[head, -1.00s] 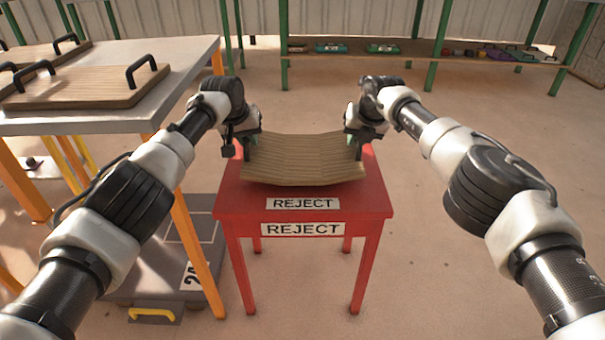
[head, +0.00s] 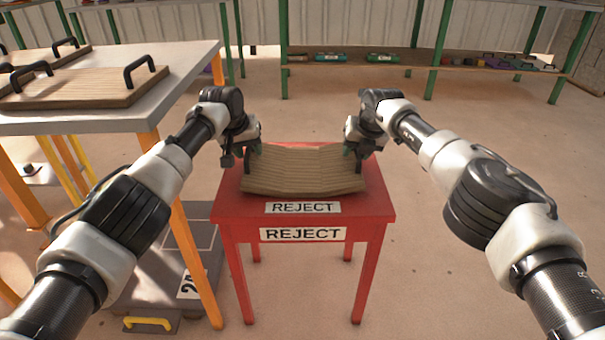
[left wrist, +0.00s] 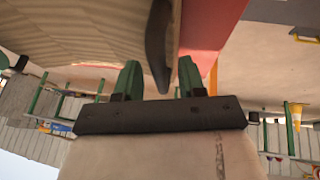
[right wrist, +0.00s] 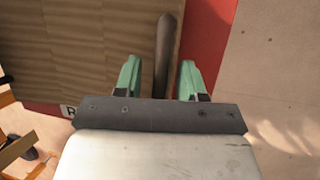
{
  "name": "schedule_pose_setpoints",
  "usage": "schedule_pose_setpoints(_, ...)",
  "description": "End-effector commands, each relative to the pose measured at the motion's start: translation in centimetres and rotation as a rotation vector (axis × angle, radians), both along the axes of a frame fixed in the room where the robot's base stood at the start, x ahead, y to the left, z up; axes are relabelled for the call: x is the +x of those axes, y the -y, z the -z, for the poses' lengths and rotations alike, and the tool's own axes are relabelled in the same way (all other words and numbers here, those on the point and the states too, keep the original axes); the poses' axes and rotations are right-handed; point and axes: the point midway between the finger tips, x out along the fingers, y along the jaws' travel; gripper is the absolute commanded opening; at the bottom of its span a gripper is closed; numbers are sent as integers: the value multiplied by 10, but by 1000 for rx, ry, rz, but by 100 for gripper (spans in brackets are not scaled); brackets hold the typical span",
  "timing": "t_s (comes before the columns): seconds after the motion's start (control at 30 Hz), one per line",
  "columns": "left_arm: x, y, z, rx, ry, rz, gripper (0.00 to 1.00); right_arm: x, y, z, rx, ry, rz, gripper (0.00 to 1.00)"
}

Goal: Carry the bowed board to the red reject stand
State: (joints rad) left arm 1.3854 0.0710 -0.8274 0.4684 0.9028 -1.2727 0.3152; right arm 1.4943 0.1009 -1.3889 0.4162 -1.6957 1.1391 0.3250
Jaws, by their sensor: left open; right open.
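The bowed board (head: 305,172), light wood and curved along its width, rests on the top of the red reject stand (head: 376,205). My left gripper (head: 250,156) is open at the board's left end. In the left wrist view the dark handle (left wrist: 158,45) stands between its parted fingers. My right gripper (head: 355,152) is open at the right end. In the right wrist view the other handle (right wrist: 165,45) stands between its fingers with gaps visible. The head view partly hides both handles behind the grippers.
A grey-topped table (head: 185,85) with orange legs stands at the left, holding other boards with black handles (head: 85,88). A grey platform with a yellow handle (head: 150,324) is on the floor below it. Green-legged shelving (head: 480,62) stands behind. The floor at right is clear.

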Motion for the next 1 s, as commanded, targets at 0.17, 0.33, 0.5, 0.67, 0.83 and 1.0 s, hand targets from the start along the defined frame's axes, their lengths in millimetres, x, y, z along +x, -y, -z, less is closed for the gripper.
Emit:
schedule_pose_setpoints(0.17, -8, -5, -20, 1, 4, 1, 40, 0, 0, 0, 0, 0, 0, 40)
schedule_pose_setpoints(0.33, -23, -12, -54, 1, 6, -1, 40, 0, 0, 0, 0, 0, 0, 40)
schedule_pose_setpoints(0.5, -35, -17, -83, 2, 3, -1, 40, 0, 0, 0, 0, 0, 0, 40)
schedule_pose_setpoints(0.67, -42, -20, -98, 3, 2, -2, 40, 0, 0, 0, 0, 0, 0, 40)
schedule_pose_setpoints(0.83, -44, -21, -103, 2, 1, -2, 40, -1, 1, -4, 0, 1, -2, 40)
schedule_pose_setpoints(1.0, -44, -21, -103, 1, 1, -2, 40, -7, 5, -21, 0, 4, -3, 40)
